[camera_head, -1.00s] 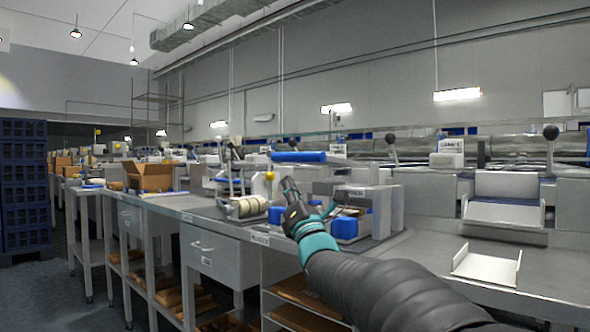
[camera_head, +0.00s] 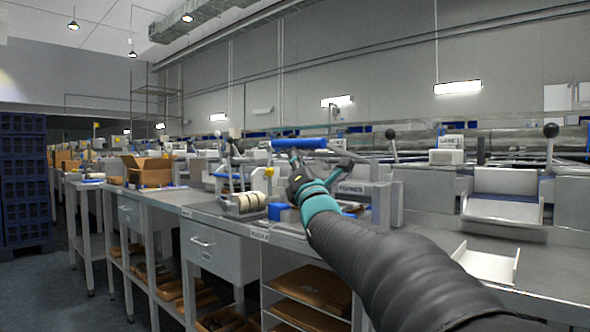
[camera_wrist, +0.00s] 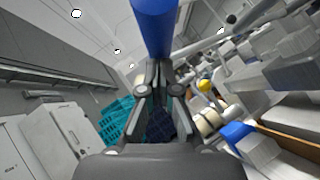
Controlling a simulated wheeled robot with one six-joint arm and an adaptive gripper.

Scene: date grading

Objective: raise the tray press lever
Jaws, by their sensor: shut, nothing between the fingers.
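The tray press lever shows as a thick blue bar (camera_head: 300,144), held about level above the bench in the head view. In the wrist view the blue bar (camera_wrist: 154,25) fills the top middle, just beyond the fingertips. My gripper (camera_head: 294,160) is right beneath the bar, pointing up. In the wrist view my gripper (camera_wrist: 160,66) has its fingers close together with nothing between them. Its tips look to be at or against the bar's underside; I cannot tell contact for certain. My gripper and forearm hide part of the press body.
A box labelled FORMER (camera_head: 366,188) stands right of my gripper. Pale rollers (camera_head: 242,203) and a yellow knob (camera_head: 268,172) are to the left. An open carton (camera_head: 150,172) sits farther left. A white tray (camera_head: 486,262) lies at right on the bench (camera_head: 430,270).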

